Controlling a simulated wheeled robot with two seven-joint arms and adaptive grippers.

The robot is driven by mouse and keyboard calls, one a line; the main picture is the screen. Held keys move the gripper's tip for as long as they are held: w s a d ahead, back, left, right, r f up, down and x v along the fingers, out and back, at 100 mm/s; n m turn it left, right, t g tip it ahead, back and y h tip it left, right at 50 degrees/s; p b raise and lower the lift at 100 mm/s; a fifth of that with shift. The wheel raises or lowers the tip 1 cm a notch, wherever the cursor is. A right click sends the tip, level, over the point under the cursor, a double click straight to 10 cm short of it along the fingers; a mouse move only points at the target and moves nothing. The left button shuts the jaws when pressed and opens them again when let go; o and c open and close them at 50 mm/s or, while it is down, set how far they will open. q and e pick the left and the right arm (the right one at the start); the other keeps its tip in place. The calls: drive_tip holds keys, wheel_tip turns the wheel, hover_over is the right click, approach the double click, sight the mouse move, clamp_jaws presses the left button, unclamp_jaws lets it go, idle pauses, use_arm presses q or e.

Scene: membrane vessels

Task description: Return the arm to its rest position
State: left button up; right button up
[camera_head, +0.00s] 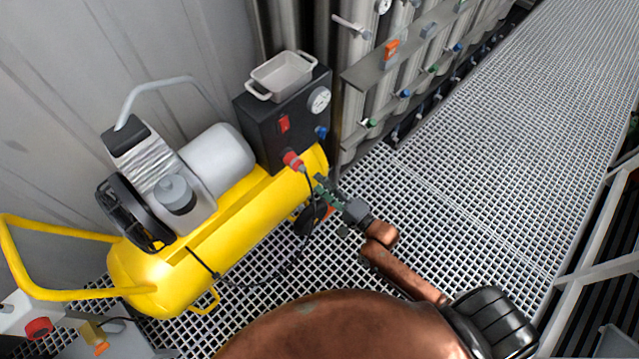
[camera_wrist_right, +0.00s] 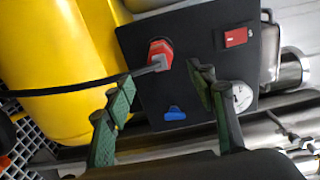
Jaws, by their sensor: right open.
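My right gripper (camera_head: 326,190) is at the end of my copper-coloured arm, just right of the yellow compressor tank's end. In the wrist view its green-padded fingers (camera_wrist_right: 163,82) are apart and hold nothing. The red knob-like fitting (camera_head: 292,160) on the front of the black control box (camera_head: 262,132) is close to the fingertips. In the wrist view the red fitting (camera_wrist_right: 160,52) shows beyond the gap between the fingers, and I cannot tell the exact distance. My left gripper is not in view.
The yellow compressor (camera_head: 250,215) stands on the metal grating (camera_head: 480,150). A grey tray (camera_head: 283,75) sits on the box. Vertical vessels with valves (camera_head: 400,75) line the back. A white railing (camera_head: 590,270) is at right. The grating between vessels and railing is clear.

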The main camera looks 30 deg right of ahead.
idle(0.3)
